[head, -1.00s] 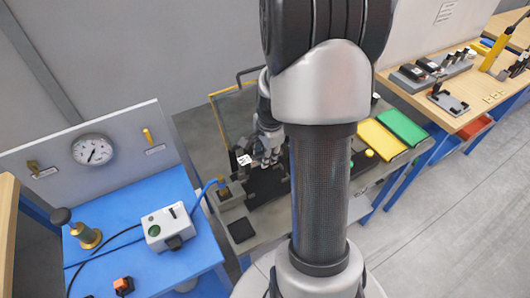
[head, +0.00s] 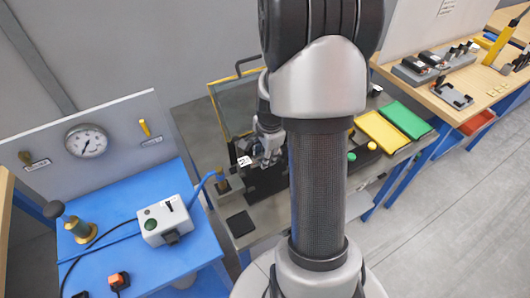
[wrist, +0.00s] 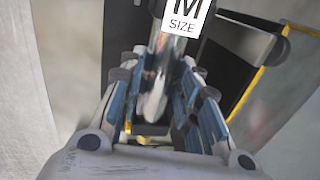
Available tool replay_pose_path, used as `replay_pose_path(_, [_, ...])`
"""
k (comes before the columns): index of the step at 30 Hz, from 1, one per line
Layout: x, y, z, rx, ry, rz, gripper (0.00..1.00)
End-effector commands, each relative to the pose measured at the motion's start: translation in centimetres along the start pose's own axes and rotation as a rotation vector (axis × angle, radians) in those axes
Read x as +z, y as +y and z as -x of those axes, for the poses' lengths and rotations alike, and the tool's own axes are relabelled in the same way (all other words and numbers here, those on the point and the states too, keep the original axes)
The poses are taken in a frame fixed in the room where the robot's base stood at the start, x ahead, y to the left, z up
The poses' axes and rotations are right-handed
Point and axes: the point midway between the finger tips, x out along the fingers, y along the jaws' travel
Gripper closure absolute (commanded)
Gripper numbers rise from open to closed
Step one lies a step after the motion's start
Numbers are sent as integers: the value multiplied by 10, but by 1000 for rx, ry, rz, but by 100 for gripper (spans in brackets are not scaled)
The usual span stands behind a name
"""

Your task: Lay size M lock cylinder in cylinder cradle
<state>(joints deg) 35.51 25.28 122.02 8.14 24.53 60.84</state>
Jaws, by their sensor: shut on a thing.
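In the wrist view, my gripper (wrist: 158,110) is shut on a shiny metal lock cylinder (wrist: 153,85), which lies between its blue-padded fingers. A white tag reading "M SIZE" (wrist: 186,16) shows at the cylinder's upper end. In the head view, my gripper (head: 267,158) is over the middle bench, partly hidden behind my arm, and the white tag (head: 244,161) shows beside it. Dark fixture parts (wrist: 240,40) lie beyond the fingers in the wrist view. I cannot tell which part, if any, is the cradle, or whether the cylinder touches anything.
A yellow tray (head: 381,131) and a green tray (head: 404,119) lie on the bench right of my arm. A yellow-edged clear guard (head: 232,110) stands behind the gripper. A blue table (head: 140,225) with a grey switch box (head: 165,220) stands at left.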

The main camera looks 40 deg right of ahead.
Motion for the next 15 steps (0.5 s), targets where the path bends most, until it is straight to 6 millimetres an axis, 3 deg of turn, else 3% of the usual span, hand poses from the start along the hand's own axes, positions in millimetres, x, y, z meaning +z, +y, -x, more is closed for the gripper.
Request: replay_pose_path(15, [-1, 4, -34, -5, 2, 0, 100])
